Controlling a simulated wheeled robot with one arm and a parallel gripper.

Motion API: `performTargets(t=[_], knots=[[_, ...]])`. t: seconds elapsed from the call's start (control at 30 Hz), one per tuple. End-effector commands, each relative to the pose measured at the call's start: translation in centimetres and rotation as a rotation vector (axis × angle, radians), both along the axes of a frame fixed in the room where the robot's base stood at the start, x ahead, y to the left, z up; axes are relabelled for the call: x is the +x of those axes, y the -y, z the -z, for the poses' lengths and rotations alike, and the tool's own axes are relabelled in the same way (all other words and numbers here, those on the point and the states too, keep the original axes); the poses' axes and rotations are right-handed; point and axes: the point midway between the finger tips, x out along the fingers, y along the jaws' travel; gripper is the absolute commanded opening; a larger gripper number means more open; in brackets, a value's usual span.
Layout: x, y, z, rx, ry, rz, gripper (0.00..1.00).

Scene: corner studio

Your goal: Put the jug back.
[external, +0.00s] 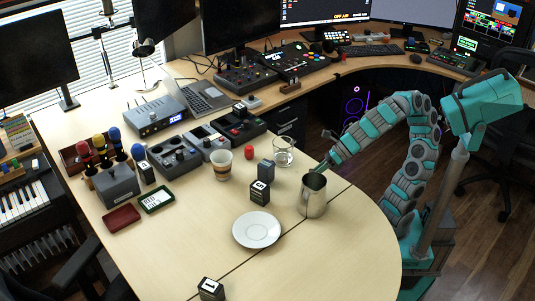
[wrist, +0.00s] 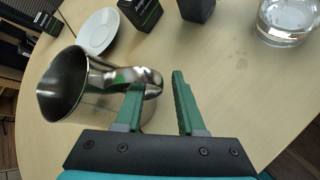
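The jug (external: 314,197) is a shiny metal pitcher standing upright on the pale wooden table, right of the white saucer. In the wrist view the jug (wrist: 62,85) is on the left, with its handle (wrist: 153,79) towards my gripper. My gripper (external: 325,164) is at the jug's far side in the external view. In the wrist view my gripper (wrist: 157,92) has its two green fingers apart. The left finger overlaps the handle, and the handle's outer part shows between the fingers. There is a gap to the right finger. I cannot tell whether either finger touches the handle.
A white saucer (external: 257,230) is left of the jug. Small dark boxes (external: 260,192) and a clear glass (external: 283,151) stand behind it. The table's front right is clear.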

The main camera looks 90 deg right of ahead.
Motion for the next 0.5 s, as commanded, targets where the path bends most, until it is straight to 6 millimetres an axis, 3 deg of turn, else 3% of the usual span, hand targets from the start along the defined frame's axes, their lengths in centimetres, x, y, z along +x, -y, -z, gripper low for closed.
performTargets(t=[0.23,0.5], knots=[[-1.1,0.4,-1.3,0.001,0.002,0.000,0.38],[-5.1,1.9,-4.9,0.004,0.006,-0.003,0.38]])
